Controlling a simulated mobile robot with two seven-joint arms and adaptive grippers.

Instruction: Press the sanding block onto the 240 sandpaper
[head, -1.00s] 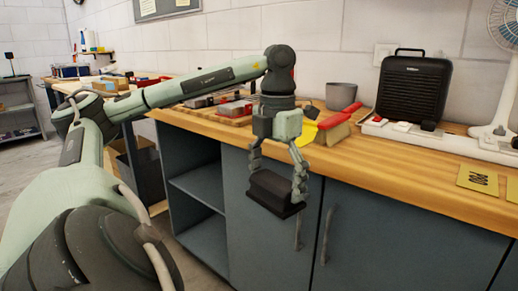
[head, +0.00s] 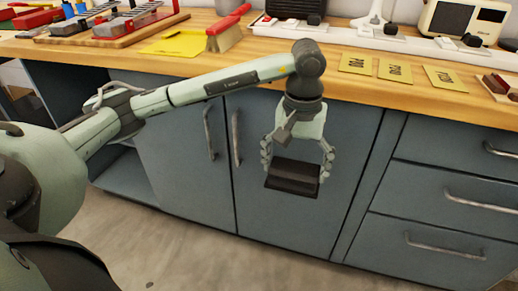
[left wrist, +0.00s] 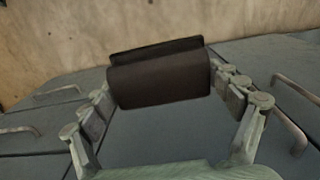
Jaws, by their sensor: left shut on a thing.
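The dark brown sanding block (head: 293,180) hangs in my left gripper (head: 296,168), in front of the cabinet doors and below the worktop edge. In the left wrist view the block (left wrist: 160,82) sits between the two fingers of the gripper (left wrist: 160,92), which are shut on its ends. Three yellow sandpaper sheets lie flat on the worktop, to the right of and above the gripper: a left one (head: 358,63), a middle one (head: 395,71) and a right one (head: 445,79). Their small labels appear upside down; I cannot tell which reads 240. My right gripper is not in view.
The wooden worktop (head: 330,87) overhangs grey cabinets with bar handles. A red-handled brush (head: 225,37) and a yellow sheet (head: 178,43) lie left of the sandpaper. A white power strip (head: 390,42) runs behind it. Brown blocks (head: 497,84) lie at the right.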

